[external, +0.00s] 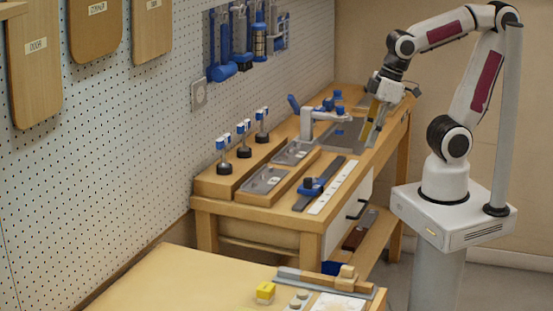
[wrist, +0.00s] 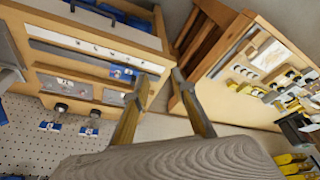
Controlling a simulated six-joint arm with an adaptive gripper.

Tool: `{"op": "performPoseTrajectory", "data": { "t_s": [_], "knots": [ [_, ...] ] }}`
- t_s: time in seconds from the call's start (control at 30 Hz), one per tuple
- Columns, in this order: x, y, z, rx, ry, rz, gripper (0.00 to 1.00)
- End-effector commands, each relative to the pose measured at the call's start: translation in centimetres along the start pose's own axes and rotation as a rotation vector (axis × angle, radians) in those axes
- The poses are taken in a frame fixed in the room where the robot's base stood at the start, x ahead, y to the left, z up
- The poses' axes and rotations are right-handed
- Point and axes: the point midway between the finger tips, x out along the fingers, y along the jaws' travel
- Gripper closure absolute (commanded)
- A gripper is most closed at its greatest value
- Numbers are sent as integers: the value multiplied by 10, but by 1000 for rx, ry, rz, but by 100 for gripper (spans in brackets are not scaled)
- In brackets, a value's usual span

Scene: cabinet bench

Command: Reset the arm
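My gripper (external: 374,122) hangs from my raised, bent arm over the far right end of the cabinet bench (external: 236,207), with its fingers pointing down. In the wrist view my gripper (wrist: 161,82) shows two brownish fingers spread apart with nothing between their tips. The gap between the fingers looks onto the edge of the bench and the space beside it. A grey, ridged rounded surface fills the bottom of the wrist view; I cannot tell what it is.
On the bench are a grey clamp-like fixture (external: 312,122), metal plates (external: 263,180), a blue-knobbed rail (external: 317,186) and a white strip (external: 333,188). Blue tools (external: 222,68) hang on the pegboard. A second table (external: 180,278) stands in front. Space above the bench front is clear.

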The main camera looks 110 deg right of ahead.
Motion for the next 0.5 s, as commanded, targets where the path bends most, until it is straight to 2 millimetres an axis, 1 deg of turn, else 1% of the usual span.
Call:
{"op": "performPoseTrajectory", "data": {
  "t_s": [0.1,0.23,0.37,0.5],
  "knots": [
    [-9,-13,10,-38,38,-25,74],
    [-19,-25,18,-72,84,-49,74],
    [-28,-34,22,-107,128,-67,74],
    [-38,-40,22,-136,166,-81,74]
  ]
}}
